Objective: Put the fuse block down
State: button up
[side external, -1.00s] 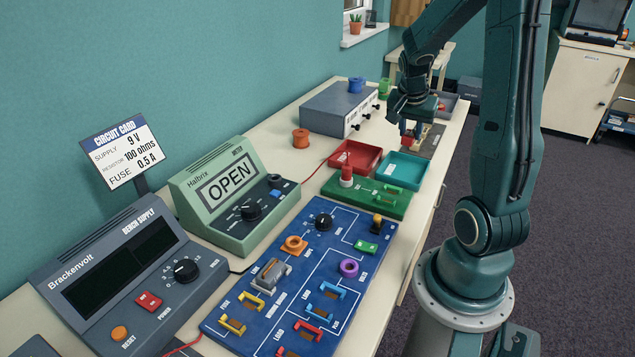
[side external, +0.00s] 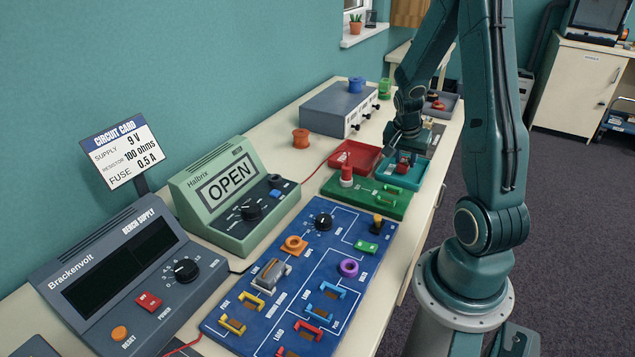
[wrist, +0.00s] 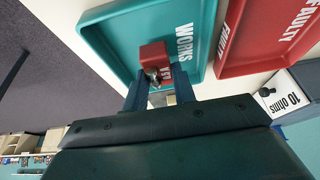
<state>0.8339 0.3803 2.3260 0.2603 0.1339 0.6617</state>
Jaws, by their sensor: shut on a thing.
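My gripper (side external: 405,150) is shut on a small red fuse block (wrist: 153,55), held between its two fingers. The block has pale lettering that is partly hidden and hard to read. It also shows in the side view (side external: 402,168), below my fingers. The block is over the teal tray (wrist: 118,38), which is marked WORKS, near its edge in the wrist view. I cannot tell whether the block touches the tray floor. The teal tray (side external: 422,172) is partly hidden by my gripper in the side view.
A red tray (side external: 346,160) marked FAULTY lies beside the teal tray. A green board (side external: 375,202) with a red knob is in front of them. A grey box (side external: 335,108) stands behind. A blue circuit board (side external: 330,250) and a meter reading OPEN (side external: 220,200) are nearer.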

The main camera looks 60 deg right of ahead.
jog(key=shift+f, duration=0.55)
jog(key=shift+f, duration=0.1)
jog(key=o, duration=1)
jog(key=v, duration=1.2)
jog(key=shift+a, duration=0.1)
